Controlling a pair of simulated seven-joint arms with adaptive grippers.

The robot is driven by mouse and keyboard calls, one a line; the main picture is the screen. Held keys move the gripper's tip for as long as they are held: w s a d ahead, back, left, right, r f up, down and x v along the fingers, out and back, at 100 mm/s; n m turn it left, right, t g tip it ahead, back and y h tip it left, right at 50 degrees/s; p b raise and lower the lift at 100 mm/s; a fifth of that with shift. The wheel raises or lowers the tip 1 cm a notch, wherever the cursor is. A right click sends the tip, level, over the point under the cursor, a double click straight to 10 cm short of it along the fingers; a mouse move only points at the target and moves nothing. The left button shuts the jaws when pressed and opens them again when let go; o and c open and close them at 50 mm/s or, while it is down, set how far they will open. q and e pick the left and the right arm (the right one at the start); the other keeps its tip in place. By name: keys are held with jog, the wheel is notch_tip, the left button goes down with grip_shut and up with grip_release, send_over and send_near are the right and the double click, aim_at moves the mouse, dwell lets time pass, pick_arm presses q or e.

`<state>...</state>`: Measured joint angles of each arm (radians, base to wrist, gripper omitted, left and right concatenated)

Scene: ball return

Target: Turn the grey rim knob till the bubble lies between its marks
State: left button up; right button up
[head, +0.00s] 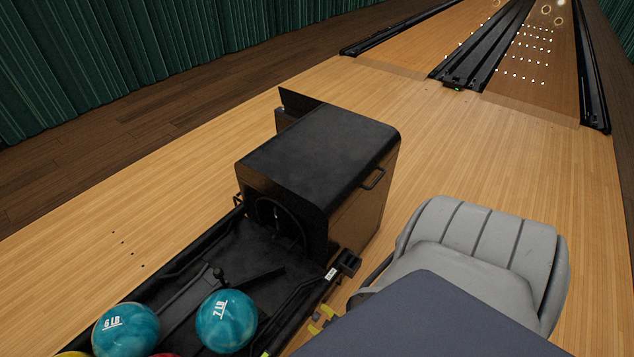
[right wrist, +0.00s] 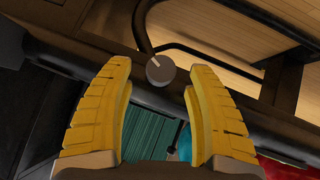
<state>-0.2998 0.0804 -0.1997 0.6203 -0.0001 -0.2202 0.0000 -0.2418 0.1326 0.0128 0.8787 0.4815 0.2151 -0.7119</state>
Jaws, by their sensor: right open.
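The grey rim knob (right wrist: 160,71) shows in the right wrist view on the dark rim, with a pale line on its face pointing up and left. My right gripper (right wrist: 159,66) has its yellow fingers open, one on each side of the knob, with a gap on both sides. In the head view a little of my right gripper (head: 322,319) shows beside the ball return (head: 290,318); the rest is hidden. A small white piece (head: 331,274) sits on the rim, too small to read. I cannot make out the bubble or its marks. My left gripper is not in view.
A teal 6 LB ball (head: 126,331) and a teal 7 LB ball (head: 226,321) lie in the return's tray. The black hood (head: 318,150) stands behind them. A grey ribbed seat-like shape (head: 485,245) is at the right. The wooden floor at left is clear.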

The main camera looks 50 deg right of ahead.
jog(key=shift+x, duration=1.25)
jog(key=shift+c, duration=0.3)
grip_shut()
jog(key=shift+y, duration=0.3)
jog(key=shift+d+m+y, duration=0.1)
jog(key=shift+m+y, duration=0.4)
jog(key=shift+y, duration=0.3)
jog(key=shift+f+m+y, duration=0.1)
jog(key=shift+m+y, duration=0.5)
jog(key=shift+y, duration=0.5)
jog(key=shift+s+y, duration=0.1)
jog(key=shift+y, duration=0.2)
